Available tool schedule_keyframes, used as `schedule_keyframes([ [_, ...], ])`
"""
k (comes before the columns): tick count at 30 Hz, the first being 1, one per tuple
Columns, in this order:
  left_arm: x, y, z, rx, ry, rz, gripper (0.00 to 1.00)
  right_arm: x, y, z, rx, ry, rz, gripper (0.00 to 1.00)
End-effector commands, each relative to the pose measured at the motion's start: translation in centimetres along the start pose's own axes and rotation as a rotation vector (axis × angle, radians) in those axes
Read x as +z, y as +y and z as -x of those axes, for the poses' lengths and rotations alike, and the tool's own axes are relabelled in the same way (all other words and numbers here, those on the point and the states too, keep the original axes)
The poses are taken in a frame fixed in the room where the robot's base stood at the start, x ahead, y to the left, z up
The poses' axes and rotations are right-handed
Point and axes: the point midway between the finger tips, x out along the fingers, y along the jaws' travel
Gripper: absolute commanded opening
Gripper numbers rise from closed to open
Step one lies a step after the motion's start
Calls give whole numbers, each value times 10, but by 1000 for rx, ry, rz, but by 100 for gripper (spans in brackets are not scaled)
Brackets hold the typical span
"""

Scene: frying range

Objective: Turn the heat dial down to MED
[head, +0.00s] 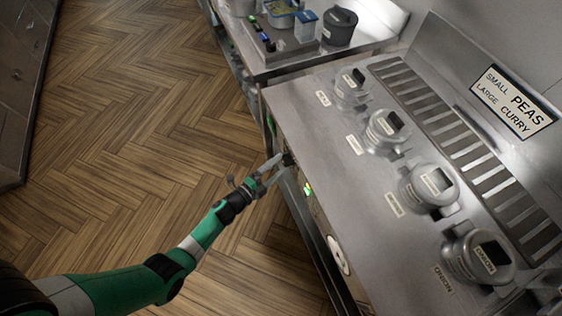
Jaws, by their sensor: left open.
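My left gripper (278,166) is open at the front face of the steel range (300,110). Its fingertips are beside a small dark knob-like part (288,159) on that face; I cannot tell whether they touch it. A round white dial-like disc (338,255) sits lower on the same front face, apart from the gripper. The face is seen at a steep angle, so no MED mark or pointer can be read. My right gripper is not in view.
A green light (308,190) glows on the front face. Several lidded metal pots, one labelled ONION (478,256), stand in the top beside a slotted vent (450,130). A side counter (285,66) holds containers. The wooden floor (130,120) is clear.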

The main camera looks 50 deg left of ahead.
Motion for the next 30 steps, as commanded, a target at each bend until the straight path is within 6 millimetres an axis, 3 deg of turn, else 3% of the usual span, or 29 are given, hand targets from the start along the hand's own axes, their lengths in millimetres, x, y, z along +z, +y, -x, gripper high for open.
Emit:
schedule_keyframes([
  [6,0,-4,55,3,-6,2,89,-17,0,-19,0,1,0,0],
  [12,0,-2,85,0,-3,2,89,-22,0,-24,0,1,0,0],
  [30,0,0,89,0,0,1,89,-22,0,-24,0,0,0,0],
])
